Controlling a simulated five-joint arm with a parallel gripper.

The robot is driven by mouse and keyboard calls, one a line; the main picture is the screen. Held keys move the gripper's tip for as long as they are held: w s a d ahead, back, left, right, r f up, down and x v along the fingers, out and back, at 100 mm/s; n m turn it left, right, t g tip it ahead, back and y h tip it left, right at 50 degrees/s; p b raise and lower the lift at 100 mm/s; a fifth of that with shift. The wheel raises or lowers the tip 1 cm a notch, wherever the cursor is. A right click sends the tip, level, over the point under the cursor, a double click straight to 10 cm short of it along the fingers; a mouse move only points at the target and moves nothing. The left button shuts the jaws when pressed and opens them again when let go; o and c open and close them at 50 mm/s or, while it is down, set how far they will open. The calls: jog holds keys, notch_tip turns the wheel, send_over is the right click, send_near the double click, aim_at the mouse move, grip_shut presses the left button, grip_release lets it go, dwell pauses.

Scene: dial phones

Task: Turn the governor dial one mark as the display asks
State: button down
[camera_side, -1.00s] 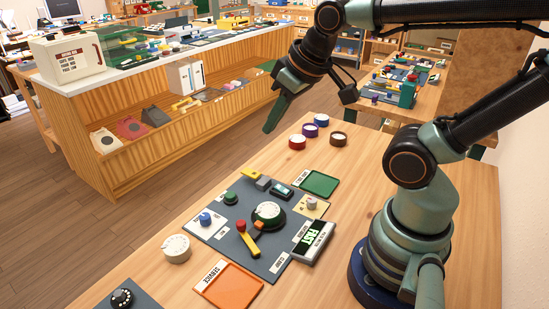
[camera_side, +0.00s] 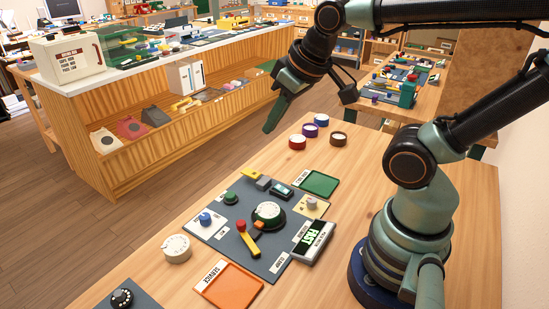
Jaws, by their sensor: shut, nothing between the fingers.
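The display (camera_side: 314,240) is a dark box with a white edge at the right side of the grey board; it shows "FAST" in green letters. Several small parts sit on the board. A blue knob (camera_side: 206,218) stands on a white labelled plate at the left, and a small pale knob (camera_side: 312,203) stands on a cream plate at the right. I cannot tell which of these is the governor dial. A white finger-wheel dial (camera_side: 268,212) on a dark green base sits mid-board. My gripper (camera_side: 271,128) is shut and empty, high above the table's far edge, apart from everything.
A yellow lever with a red knob (camera_side: 242,226) stands beside the dial. An orange tray (camera_side: 230,291) and a green tray (camera_side: 320,184) flank the board. A loose white dial (camera_side: 176,248) lies left. Several coloured round pots (camera_side: 297,142) stand at the back.

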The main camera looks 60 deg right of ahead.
dwell(0.4)
jog(key=c, duration=0.7)
grip_release()
jog(key=shift+d+f, duration=0.1)
jog(key=shift+d, duration=0.05)
jog(key=shift+o, duration=0.5)
jog(key=shift+w+d+f+g, duration=0.15)
jog(key=shift+d+f+g, duration=0.1)
jog(key=shift+g, duration=0.15)
jog(key=m+g+y, duration=0.2)
jog(key=m+g, duration=0.1)
jog(key=g, duration=0.6)
send_near(312, 200)
jog(key=x, duration=0.8)
jog(key=shift+f, duration=0.25)
grip_shut()
